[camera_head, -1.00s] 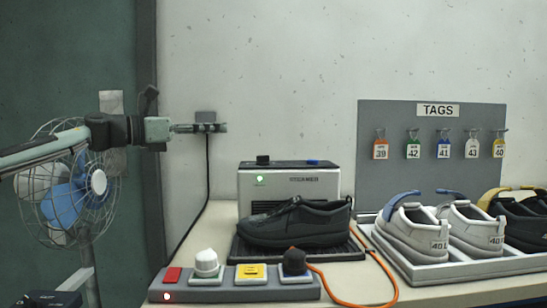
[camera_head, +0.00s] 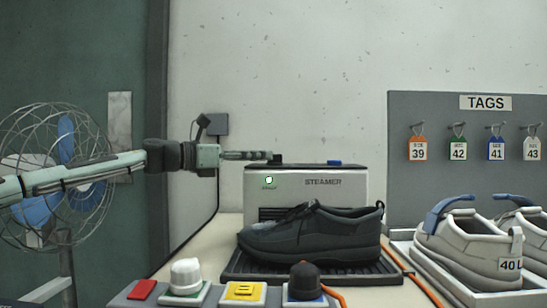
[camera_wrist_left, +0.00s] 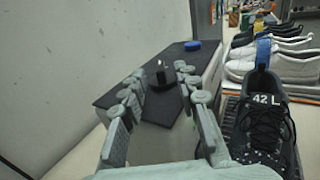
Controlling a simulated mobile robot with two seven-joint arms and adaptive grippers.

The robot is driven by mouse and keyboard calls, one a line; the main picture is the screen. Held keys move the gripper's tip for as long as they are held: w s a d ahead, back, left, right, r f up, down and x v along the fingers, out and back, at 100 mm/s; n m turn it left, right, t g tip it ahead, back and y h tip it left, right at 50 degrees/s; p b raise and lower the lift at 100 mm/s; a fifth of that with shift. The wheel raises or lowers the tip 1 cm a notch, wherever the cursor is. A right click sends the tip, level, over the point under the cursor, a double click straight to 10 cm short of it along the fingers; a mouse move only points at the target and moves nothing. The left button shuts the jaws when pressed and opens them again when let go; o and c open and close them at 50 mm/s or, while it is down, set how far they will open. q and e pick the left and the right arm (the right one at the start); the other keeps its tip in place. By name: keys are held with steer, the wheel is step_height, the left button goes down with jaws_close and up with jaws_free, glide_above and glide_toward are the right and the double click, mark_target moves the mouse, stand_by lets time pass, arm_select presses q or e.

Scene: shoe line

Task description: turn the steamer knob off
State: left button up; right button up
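The steamer (camera_head: 352,184) is a grey box with a dark top and a lit green light on its front. Its small black knob (camera_head: 276,159) is at the left of the top, with a blue part (camera_head: 334,162) farther right. My left gripper (camera_head: 262,155) reaches in from the left at the knob's height. In the left wrist view its fingers (camera_wrist_left: 160,74) are open, and the upright black knob (camera_wrist_left: 162,79) appears between the two fingertips, with gaps on both sides. I cannot tell whether they touch it. My right gripper is not in view.
A black shoe (camera_head: 312,234) sits on a dark tray before the steamer. A control strip with white and black knobs (camera_head: 186,277) is in front. Light shoes (camera_head: 470,248) and a tag board (camera_head: 440,180) stand right. A fan (camera_head: 60,170) is at left.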

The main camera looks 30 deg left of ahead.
mark_target(275, 159)
arm_select(q)
steer(key=shift+x, duration=2.25)
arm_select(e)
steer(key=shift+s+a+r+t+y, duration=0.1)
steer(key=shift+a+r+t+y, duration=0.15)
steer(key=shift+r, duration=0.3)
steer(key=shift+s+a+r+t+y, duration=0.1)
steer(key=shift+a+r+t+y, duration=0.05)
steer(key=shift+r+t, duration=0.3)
arm_select(q)
steer(key=shift+c, duration=0.2)
jaws_close()
